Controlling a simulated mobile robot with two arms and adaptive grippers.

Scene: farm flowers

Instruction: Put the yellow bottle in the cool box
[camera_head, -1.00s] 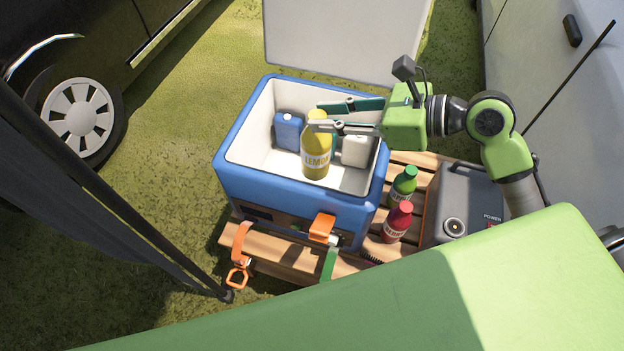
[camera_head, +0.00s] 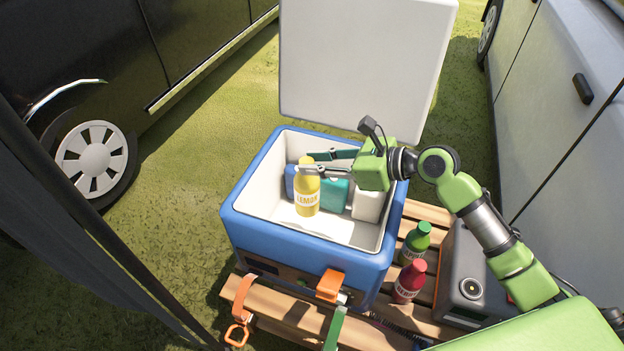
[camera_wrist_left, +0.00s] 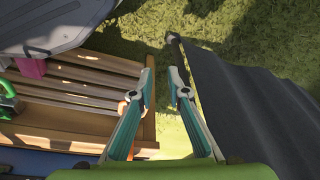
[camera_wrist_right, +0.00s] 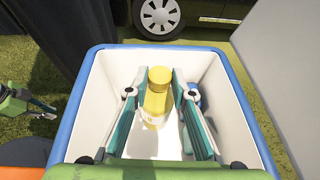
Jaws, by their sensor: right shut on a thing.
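The yellow bottle (camera_head: 306,192), labelled lemon, is upright inside the open blue cool box (camera_head: 262,238). My right gripper (camera_head: 309,168) reaches in from the right and is shut on the bottle near its top. In the right wrist view the bottle (camera_wrist_right: 155,96) sits between the two fingers, within the white walls of the box (camera_wrist_right: 92,100). I cannot tell whether its base touches the box floor. My left gripper (camera_wrist_left: 160,72) is open and empty in the left wrist view, over the edge of the wooden pallet and grass.
Blue, teal and white containers stand at the back of the box, the white one (camera_head: 367,204) on the right. The raised lid (camera_head: 365,65) stands behind. A green bottle (camera_head: 415,243), a red bottle (camera_head: 409,281) and a grey power unit (camera_head: 462,285) sit on the pallet (camera_head: 285,308).

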